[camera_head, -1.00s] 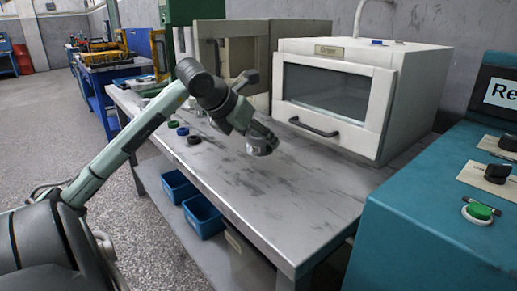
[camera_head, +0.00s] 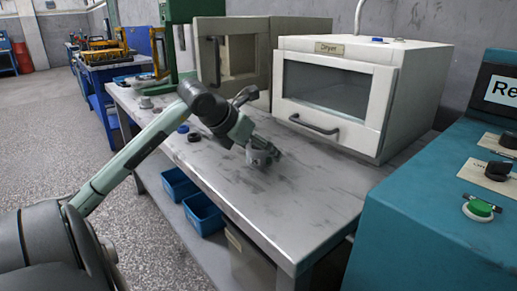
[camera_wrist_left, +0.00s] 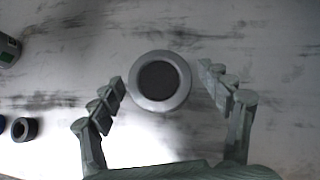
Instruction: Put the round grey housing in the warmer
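The round grey housing (camera_wrist_left: 142,95) is a light grey ring with a dark centre, over the worktop in the wrist view. My left gripper (camera_head: 265,160) is low over the middle of the bench. In the wrist view its two fingers (camera_wrist_left: 160,78) stand on either side of the housing, with a small gap on each side, so it is open. In the head view the fingers mostly hide the housing. A beige cabinet (camera_head: 205,70) with its door open stands at the back; no label on it is readable. My right gripper is not in view.
A white cabinet (camera_head: 428,100), its label seemingly reading "Dryer", has its windowed door closed. A teal console (camera_head: 420,225) stands at the right. A black ring (camera_head: 194,137) and a blue ring (camera_head: 183,129) lie left of the gripper. The bench front (camera_head: 300,225) is clear.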

